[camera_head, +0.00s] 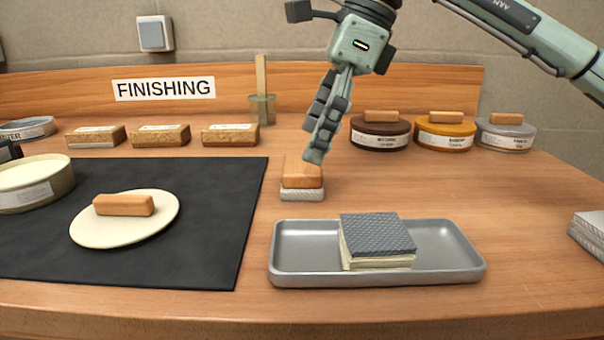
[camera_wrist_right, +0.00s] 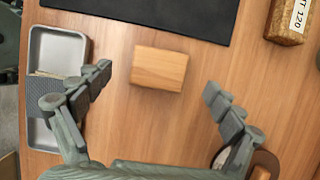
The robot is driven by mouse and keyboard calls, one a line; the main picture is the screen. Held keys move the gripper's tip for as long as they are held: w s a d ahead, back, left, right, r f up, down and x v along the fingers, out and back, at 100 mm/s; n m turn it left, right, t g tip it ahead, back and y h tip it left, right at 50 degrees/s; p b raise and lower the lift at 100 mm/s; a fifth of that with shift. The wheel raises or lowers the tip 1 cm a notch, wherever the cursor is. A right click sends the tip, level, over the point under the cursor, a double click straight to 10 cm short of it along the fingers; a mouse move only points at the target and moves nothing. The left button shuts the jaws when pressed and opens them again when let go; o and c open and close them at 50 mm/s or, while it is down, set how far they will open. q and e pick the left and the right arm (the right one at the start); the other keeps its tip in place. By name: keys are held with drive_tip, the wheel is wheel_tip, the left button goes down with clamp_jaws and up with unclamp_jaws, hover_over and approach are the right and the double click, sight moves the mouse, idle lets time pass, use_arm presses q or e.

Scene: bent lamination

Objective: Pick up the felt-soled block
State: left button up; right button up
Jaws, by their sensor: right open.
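The felt-soled block (camera_head: 302,173) is an orange-brown wooden block on a pale grey textured sole. It stands upright on the table between the dark mat and the tray. In the right wrist view, its plain wooden top (camera_wrist_right: 159,69) shows, and the sole is hidden. My right gripper (camera_head: 318,145) comes down from above, its fingers over the block's far edge in the head view. In the right wrist view, the gripper (camera_wrist_right: 158,80) is open, with a finger on each side of the block and clear gaps between. It holds nothing. My left gripper is not in view.
A grey metal tray (camera_head: 280,262) holds a grey-topped pad stack (camera_head: 377,235) in front of the block. A dark mat (camera_head: 215,225) lies left, with a cream disc (camera_head: 90,235) bearing a wooden block. Round tins (camera_head: 380,135) stand behind right; a glass cup (camera_head: 263,110) stands behind.

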sight(303, 163)
drive_tip(key=x, duration=0.4)
drive_tip(key=shift+f, duration=0.35)
drive_tip(key=c, duration=1.3)
